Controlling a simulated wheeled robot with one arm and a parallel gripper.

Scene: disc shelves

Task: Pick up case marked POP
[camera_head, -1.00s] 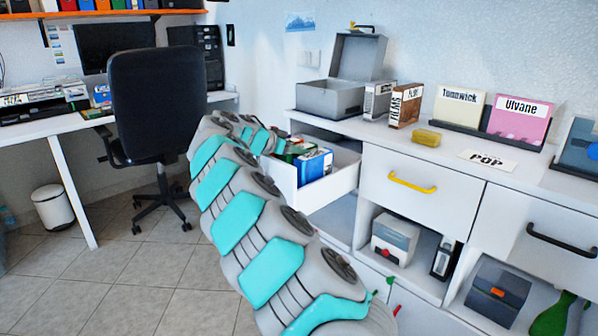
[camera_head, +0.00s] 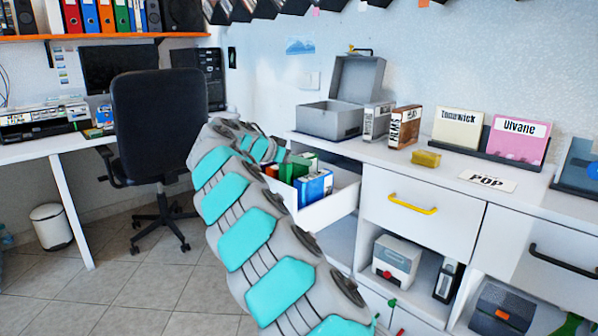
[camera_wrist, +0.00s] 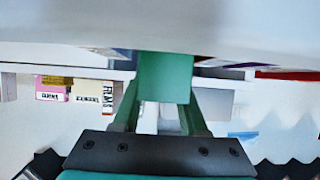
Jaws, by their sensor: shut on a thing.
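In the wrist view my gripper (camera_wrist: 163,92) is shut on a green case (camera_wrist: 165,72); no lettering shows on its visible face. In the head view my arm hides the gripper, just left of the open drawer (camera_head: 332,207). A green case (camera_head: 304,161) and a blue-and-white case (camera_head: 316,187) show at the drawer; I cannot tell which green one is held. A white card marked POP (camera_head: 487,181) lies flat on the counter top. No case with readable POP lettering shows.
On the counter stand a grey open box (camera_head: 331,119), a brown FILMS box (camera_head: 404,127), a yellow block (camera_head: 426,159) and a rack with Tunnwick (camera_head: 457,130) and Ulvane (camera_head: 518,140) cases. A black chair (camera_head: 160,125) stands left of my arm.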

